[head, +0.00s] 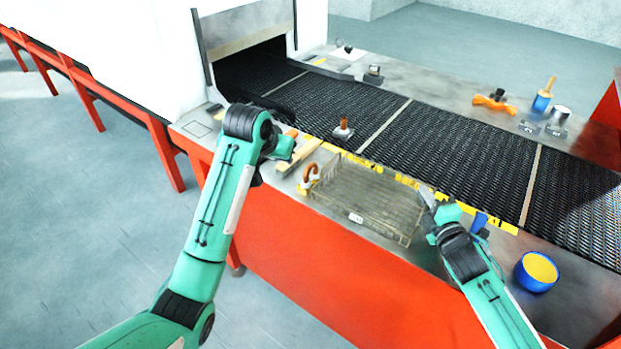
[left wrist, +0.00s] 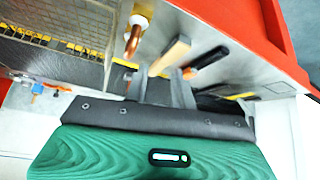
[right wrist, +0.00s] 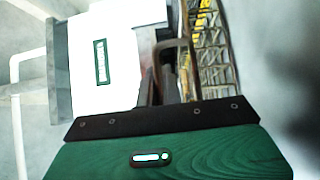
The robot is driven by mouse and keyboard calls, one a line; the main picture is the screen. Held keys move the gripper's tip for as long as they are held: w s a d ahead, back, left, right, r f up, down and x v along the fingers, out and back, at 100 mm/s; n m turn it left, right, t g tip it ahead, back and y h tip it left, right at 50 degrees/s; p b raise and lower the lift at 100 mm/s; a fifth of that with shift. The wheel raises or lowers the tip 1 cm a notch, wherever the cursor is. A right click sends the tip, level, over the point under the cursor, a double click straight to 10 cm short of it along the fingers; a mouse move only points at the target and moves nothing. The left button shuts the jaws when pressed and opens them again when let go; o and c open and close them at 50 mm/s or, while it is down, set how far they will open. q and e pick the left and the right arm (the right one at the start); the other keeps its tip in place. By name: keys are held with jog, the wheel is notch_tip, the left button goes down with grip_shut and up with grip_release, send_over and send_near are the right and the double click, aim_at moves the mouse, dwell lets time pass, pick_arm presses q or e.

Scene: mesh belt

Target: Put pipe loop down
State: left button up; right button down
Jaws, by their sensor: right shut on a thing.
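The pipe loop (head: 311,172) is a copper-coloured bend with pale ends. It is upright at the left end of the wire basket (head: 357,218); whether it touches the basket is unclear. Part of the copper also shows in the left wrist view (left wrist: 134,38). My left gripper (head: 290,146) is above the table edge, up and left of the loop, and its fingers (left wrist: 162,84) look apart and empty. My right gripper (head: 428,199) is at the basket's right end, shut on what looks like its handle (right wrist: 177,44). Its fingertips are partly hidden.
A wooden bar (head: 298,157) lies left of the loop. A blue pot of yellow stuff (head: 537,271) stands right of my right arm. An orange tool (head: 494,103) lies beyond the belt.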

pick_arm(q)
jog(key=s+d+r+m+y, duration=0.1)
jog(key=s+d+r+m, duration=0.2)
jog(key=d+r+m, duration=0.15)
send_near(310, 166)
notch_tip(310, 166, down, 3)
jog(key=shift+w+d+f, duration=0.2)
jog(key=shift+w+f, duration=0.5)
jog(key=shift+w, duration=0.05)
jog(key=shift+w+d+f, duration=0.15)
jog(key=shift+w+f, duration=0.6)
jog(key=shift+w+d+f, duration=0.2)
jog(key=shift+w+f, duration=0.5)
jog(key=shift+w, duration=0.05)
jog(key=shift+c, duration=0.5)
grip_shut()
jog(key=shift+r, duration=0.1)
